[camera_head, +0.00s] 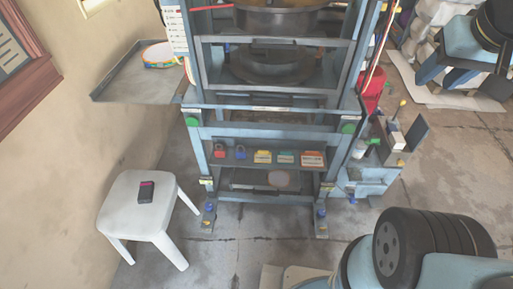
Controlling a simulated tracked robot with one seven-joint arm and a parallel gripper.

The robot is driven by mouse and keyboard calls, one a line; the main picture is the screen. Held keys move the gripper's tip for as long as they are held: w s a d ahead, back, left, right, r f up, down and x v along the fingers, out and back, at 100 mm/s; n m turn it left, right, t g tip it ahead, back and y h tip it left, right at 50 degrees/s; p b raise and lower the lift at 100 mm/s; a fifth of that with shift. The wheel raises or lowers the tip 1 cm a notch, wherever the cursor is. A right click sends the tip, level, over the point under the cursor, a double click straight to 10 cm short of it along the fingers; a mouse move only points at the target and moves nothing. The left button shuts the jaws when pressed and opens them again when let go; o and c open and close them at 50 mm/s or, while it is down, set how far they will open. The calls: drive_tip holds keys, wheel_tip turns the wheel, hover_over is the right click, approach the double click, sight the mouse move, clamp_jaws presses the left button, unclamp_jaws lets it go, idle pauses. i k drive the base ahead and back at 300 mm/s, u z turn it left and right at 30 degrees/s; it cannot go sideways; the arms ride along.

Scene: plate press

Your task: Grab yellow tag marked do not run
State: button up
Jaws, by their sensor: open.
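A small yellow tag (263,157) stands on the grey shelf (225,165) at the front of the blue press frame (275,131). Its print is too small to read. A teal tag (286,158) and an orange tag (312,159) stand to its right on the same shelf. A red padlock (219,153) and a blue padlock (240,154) are to its left. Nothing covers the yellow tag. My gripper is not in view.
A white stool (140,210) with a dark device (147,192) on it stands at left. A grey side tray (125,85) juts from the press. Black and light-blue rounded parts (420,240) fill the lower right. The floor before the press is mostly clear.

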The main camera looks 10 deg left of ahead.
sight(261, 156)
drive_tip(key=u, duration=0.65)
drive_tip(key=i, duration=0.2)
drive_tip(key=u, duration=2.9)
drive_tip(key=k, duration=1.65)
drive_tip(key=z, duration=0.3)
drive_tip(key=i, duration=0.7)
drive_tip(key=z, duration=0.2)
